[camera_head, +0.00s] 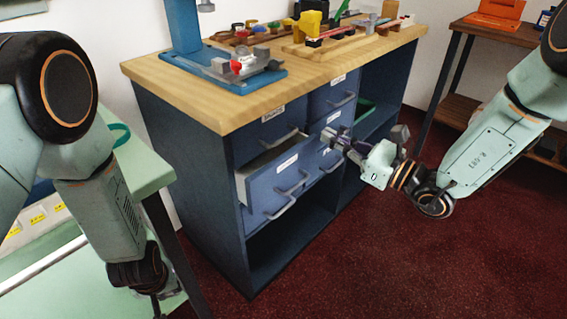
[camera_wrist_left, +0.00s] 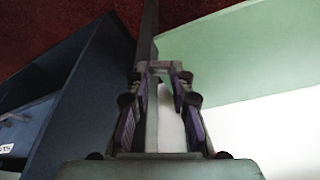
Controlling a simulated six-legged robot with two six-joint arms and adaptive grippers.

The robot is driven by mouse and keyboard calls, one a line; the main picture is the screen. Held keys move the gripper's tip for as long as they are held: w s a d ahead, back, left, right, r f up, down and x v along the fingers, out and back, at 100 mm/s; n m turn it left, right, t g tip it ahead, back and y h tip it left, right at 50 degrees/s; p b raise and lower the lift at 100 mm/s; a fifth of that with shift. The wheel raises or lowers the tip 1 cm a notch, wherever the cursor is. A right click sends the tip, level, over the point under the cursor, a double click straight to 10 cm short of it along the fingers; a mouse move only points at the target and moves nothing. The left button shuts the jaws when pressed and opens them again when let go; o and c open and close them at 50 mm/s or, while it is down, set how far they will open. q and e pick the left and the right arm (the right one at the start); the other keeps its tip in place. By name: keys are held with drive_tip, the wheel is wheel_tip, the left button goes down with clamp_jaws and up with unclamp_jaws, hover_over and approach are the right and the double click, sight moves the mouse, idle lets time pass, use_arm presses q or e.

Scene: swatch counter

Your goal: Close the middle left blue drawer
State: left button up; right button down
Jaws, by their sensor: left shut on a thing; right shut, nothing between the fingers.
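The middle left blue drawer (camera_head: 265,190) is pulled out of the cabinet, with its pale inside showing behind the labelled front. The upper left drawer (camera_head: 262,137) above it appears shut. My right gripper (camera_head: 332,137) is shut and empty, in front of the right-hand drawers, to the right of the open drawer's front. I cannot tell whether it touches anything. My left gripper is low beside the green table, away from the drawer. In the left wrist view its fingers (camera_wrist_left: 160,112) are closed around what looks like a dark post (camera_wrist_left: 149,25).
The cabinet's wooden top (camera_head: 170,83) carries a blue stand (camera_head: 184,28) and several small parts. A green table (camera_head: 146,172) stands at left, close to the cabinet. A brown shelf (camera_head: 490,33) is at right. Red floor (camera_head: 410,265) in front is clear.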

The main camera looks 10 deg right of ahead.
drive_tip(key=a+r+n+g+h+p, duration=0.1)
drive_tip(key=a+r+g, duration=0.1)
drive_tip(key=a+r, duration=0.35)
drive_tip(key=m+g+h+b, duration=0.2)
drive_tip(key=m+g+h, duration=0.1)
drive_tip(key=g+h, duration=0.25)
approach(278, 166)
wheel_tip(278, 166, down, 5)
drive_tip(key=shift+w+a+r+t+h, duration=0.15)
drive_tip(key=shift+w+a+t+h, duration=0.25)
drive_tip(key=shift+w+a, duration=0.75)
drive_tip(key=shift+w+a+r, duration=0.1)
drive_tip(key=shift+w+a, duration=0.1)
drive_tip(key=shift+a, duration=0.2)
drive_tip(key=shift+w+a, duration=0.1)
